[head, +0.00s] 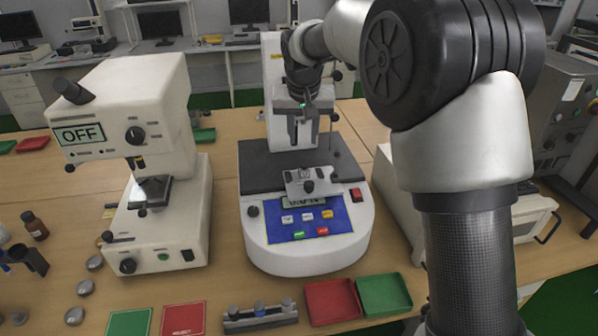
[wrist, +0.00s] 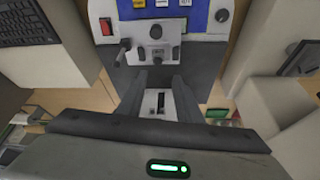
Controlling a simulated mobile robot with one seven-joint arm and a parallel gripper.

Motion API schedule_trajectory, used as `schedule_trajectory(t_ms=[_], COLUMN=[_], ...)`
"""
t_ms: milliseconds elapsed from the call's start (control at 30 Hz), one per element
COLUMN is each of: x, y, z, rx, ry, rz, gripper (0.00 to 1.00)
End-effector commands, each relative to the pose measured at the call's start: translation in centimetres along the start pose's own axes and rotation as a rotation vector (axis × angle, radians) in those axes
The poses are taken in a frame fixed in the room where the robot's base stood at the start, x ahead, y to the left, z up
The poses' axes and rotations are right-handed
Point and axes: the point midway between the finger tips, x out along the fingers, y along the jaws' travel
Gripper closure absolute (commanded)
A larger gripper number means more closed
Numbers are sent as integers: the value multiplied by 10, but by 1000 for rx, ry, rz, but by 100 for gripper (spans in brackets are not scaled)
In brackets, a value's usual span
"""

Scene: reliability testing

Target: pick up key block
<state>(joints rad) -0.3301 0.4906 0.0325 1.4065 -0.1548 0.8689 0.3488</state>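My gripper (head: 303,128) is above the rear of the dark stage (head: 255,172) of the middle white tester (head: 300,255). In the wrist view my gripper (wrist: 160,98) has its two dark fingers apart. A pale part with a black slot (wrist: 158,102) shows between them, and I see no contact with it. I cannot tell whether this part is the key block. A small grey metal plate with a dark knob (head: 308,183) sits at the front of the stage; it also shows in the wrist view (wrist: 154,45). No piece is clearly identifiable as the key block.
A white machine reading OFF (head: 150,105) stands left. Another machine (head: 397,205) stands right, partly behind my arm. Red (head: 333,301) and green (head: 385,294) trays and a small dark rack (head: 260,318) lie in front. The wooden table (head: 215,285) has free patches between the machines.

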Motion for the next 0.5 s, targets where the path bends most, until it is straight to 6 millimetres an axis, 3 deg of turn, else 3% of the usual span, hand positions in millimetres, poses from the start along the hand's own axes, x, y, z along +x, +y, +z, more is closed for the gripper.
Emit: schedule_trajectory(t_ms=[300,500], x=[70,100], y=[2,2], z=[2,1], rx=[1,1], ry=[-6,-3], rz=[2,1], gripper=[68,68])
